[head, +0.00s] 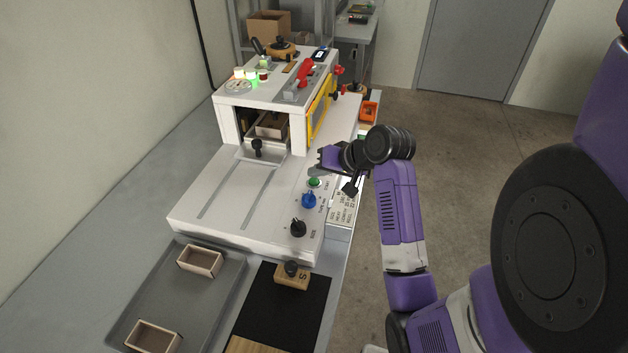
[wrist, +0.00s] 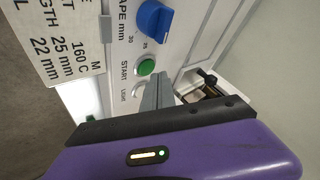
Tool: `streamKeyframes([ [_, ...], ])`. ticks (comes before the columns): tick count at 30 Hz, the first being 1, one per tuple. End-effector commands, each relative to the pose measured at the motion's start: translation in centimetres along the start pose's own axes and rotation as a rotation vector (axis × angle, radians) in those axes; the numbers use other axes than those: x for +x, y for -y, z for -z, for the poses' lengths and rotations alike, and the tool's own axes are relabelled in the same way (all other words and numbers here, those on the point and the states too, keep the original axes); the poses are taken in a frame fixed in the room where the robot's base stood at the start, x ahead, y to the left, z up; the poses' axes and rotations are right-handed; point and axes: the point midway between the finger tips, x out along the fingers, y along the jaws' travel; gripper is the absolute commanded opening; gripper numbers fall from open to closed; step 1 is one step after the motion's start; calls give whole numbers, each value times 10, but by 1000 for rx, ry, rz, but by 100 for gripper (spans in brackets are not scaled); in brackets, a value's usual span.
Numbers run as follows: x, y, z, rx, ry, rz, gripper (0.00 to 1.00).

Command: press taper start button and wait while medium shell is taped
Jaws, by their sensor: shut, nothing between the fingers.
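The white taper machine (head: 235,195) stands on the bench, with a tunnel at its far end. The green START button (head: 314,182) is on its right front panel and also shows in the wrist view (wrist: 146,67). A small open box shell (head: 271,127) sits inside the tunnel mouth, partly shaded. My gripper (head: 325,158) is over the panel just beyond the START button. In the wrist view my gripper's fingers (wrist: 158,92) are together and empty, their tips beside the green button. I cannot tell if they touch the panel.
A blue tape knob (head: 309,200) and a black knob (head: 298,228) stand up on the panel near the button. A grey tray (head: 190,290) with two shells is at front left. A black mat (head: 280,310) with a wooden block lies beside it.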

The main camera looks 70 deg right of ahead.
Motion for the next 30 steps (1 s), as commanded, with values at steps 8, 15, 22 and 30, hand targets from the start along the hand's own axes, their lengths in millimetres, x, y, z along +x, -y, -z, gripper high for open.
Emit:
streamKeyframes([
  [8,4,-2,-3,-2,0,0,0],
  [15,4,-2,-3,-1,0,0,0],
  [22,5,-4,-4,-1,1,0,0],
  [30,8,-5,-6,0,1,0,0],
])
